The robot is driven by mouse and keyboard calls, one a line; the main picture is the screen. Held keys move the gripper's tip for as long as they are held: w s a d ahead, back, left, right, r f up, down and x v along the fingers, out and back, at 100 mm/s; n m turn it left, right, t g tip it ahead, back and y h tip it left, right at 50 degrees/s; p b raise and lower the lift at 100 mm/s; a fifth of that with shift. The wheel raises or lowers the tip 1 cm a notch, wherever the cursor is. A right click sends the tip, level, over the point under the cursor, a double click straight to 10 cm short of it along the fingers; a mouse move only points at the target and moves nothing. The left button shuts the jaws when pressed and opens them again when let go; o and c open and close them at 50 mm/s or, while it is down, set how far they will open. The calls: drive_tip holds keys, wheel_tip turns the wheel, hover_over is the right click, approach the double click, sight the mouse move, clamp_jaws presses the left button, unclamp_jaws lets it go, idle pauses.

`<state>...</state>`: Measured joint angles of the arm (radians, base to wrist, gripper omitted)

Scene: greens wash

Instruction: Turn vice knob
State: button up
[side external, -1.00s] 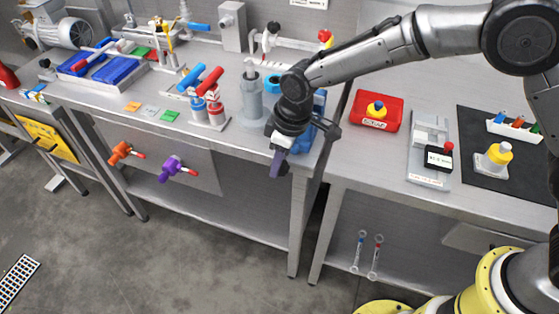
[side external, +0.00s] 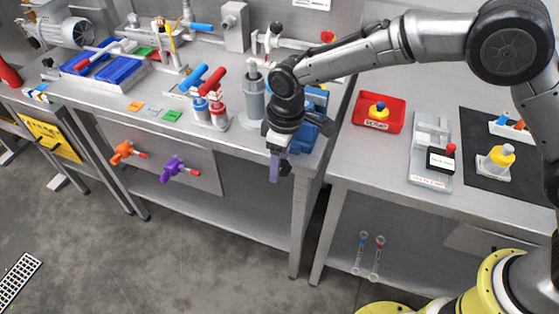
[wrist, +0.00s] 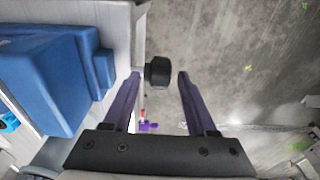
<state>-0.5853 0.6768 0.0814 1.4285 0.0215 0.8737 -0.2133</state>
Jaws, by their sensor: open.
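The blue vice (side external: 309,118) stands at the right front corner of the left bench, partly hidden behind my wrist in the side view. In the wrist view, the vice (wrist: 45,75) fills the left side. A round black knob (wrist: 158,72) shows between my finger tips, past the bench edge; it looks closer to the left finger, but I cannot tell if they touch. My gripper (wrist: 160,78) is open with its purple fingers apart. In the side view my gripper (side external: 277,167) points downward in front of the bench edge; the knob is hidden there.
A grey cylinder (side external: 252,100) and red and blue-handled devices (side external: 217,108) stand left of the vice. A red tray (side external: 388,102) sits on the right bench. Orange (side external: 122,152) and purple (side external: 172,168) valves are on the front panel. Open floor lies in front.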

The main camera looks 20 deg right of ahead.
sight(285, 164)
wheel_tip(285, 164, up, 14)
drive_tip(key=shift+s+d, duration=0.4)
drive_tip(key=shift+d, duration=0.05)
drive_tip(key=shift+f, duration=0.1)
idle(0.3)
